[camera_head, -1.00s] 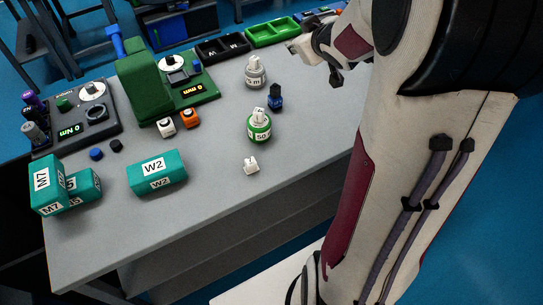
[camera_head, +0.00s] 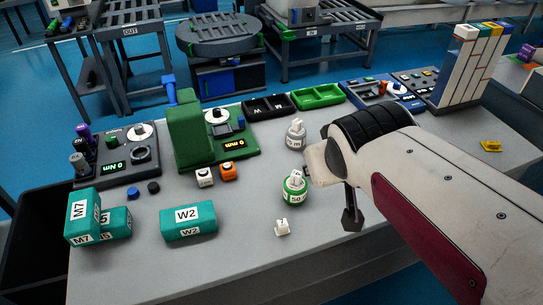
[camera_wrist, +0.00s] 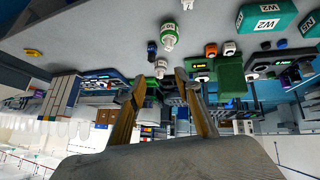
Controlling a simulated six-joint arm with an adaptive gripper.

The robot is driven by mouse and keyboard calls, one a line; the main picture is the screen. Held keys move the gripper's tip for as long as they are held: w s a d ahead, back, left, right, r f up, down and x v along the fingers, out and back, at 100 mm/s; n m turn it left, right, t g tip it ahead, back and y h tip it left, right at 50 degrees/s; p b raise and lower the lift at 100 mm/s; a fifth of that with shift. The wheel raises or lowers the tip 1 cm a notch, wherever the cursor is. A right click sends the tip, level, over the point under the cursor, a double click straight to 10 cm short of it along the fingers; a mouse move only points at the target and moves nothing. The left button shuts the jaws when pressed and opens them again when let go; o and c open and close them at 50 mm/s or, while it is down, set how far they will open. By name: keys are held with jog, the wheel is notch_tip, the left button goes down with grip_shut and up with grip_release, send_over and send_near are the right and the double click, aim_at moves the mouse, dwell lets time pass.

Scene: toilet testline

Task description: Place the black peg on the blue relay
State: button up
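A small blue block with a dark upper part, which looks like the blue relay (camera_wrist: 152,52), stands upright between the green and grey weights in the wrist view. My arm hides it in the head view. I cannot tell whether its dark top is a separate piece. A short black cylinder, possibly the black peg (camera_head: 153,188), lies on the table beside a blue one (camera_head: 133,194). It shows small in the wrist view (camera_wrist: 265,45). My gripper (camera_wrist: 158,78) is open and empty, its fingers wide apart, above the table right of the weights in the head view.
A green weight (camera_head: 294,190), grey weight (camera_head: 296,135) and white piece (camera_head: 282,228) stand left of my gripper. White (camera_head: 204,177) and orange (camera_head: 228,172) cubes sit before the green device (camera_head: 188,135). The W2 box (camera_head: 188,221) is front left. The right tabletop is mostly clear.

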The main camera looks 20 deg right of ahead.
jog(key=s+a+f+g+y, duration=0.1)
jog(key=s+a+f+y, duration=0.1)
jog(key=s+a, duration=0.6)
jog(key=shift+s+a+n+g+y, duration=0.2)
jog(key=shift+s+n+g+y, duration=0.15)
jog(key=shift+s, duration=0.6)
